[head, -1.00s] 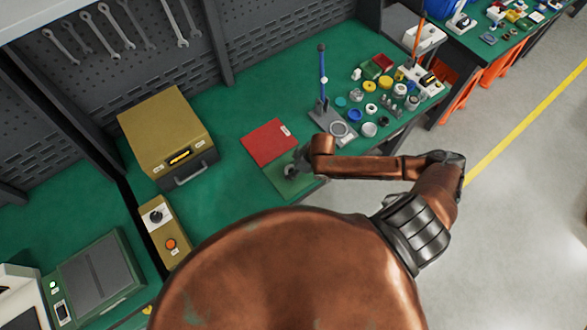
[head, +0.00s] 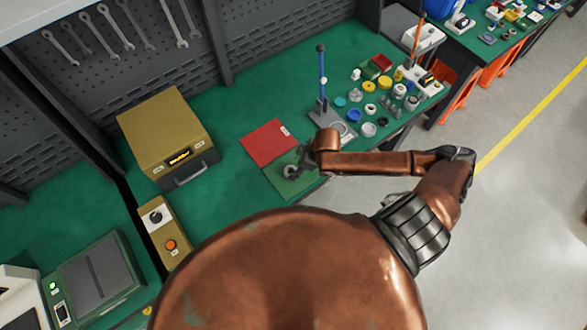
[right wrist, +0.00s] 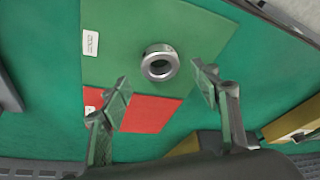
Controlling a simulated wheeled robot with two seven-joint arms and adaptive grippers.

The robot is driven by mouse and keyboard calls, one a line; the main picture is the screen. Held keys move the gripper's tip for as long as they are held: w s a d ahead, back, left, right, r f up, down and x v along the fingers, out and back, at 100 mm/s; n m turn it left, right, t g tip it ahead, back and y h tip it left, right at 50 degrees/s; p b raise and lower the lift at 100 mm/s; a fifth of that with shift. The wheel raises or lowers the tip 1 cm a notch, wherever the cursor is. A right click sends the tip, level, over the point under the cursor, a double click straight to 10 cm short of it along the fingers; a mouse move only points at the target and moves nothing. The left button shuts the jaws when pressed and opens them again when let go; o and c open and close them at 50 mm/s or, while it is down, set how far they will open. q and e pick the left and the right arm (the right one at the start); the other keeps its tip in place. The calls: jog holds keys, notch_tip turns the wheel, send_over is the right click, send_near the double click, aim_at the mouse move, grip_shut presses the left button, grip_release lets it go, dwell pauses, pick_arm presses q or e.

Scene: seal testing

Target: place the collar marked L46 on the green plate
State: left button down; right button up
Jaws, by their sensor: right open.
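A grey metal collar (right wrist: 160,63) lies flat on the green plate (right wrist: 125,30) in the right wrist view, hole upward; I cannot read any marking on it. In the head view the collar (head: 290,171) shows on the green plate (head: 291,187), beside my right gripper (head: 304,164). In the right wrist view my right gripper (right wrist: 162,95) is open and empty, its two fingers apart, and the collar is beyond the fingertips, clear of them. My left gripper is not in view.
A red plate (head: 268,143) adjoins the green plate. A grey stand with a blue post (head: 322,85) and several small rings and caps (head: 370,86) are to the right. A tan box (head: 168,137) stands to the left. Green bench top between them is free.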

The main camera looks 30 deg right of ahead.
jog(key=v, duration=0.8)
jog(key=shift+r, duration=0.2)
jog(key=shift+s, duration=0.1)
